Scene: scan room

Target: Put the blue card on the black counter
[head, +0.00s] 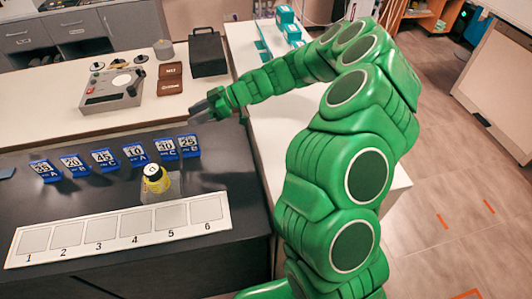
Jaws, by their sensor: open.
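Several blue cards stand in a row on the black counter (110,200), with white numbers and letters, from a 35 A card (45,171) at the left to a 25 B card (188,146) at the right. My gripper (199,108) is at the end of the green arm, above and behind the right end of the row. Its dark jaws are open, small in view, with nothing visible between them.
A white strip (120,233) with squares numbered 1 to 6 lies at the front. Open floor lies right.

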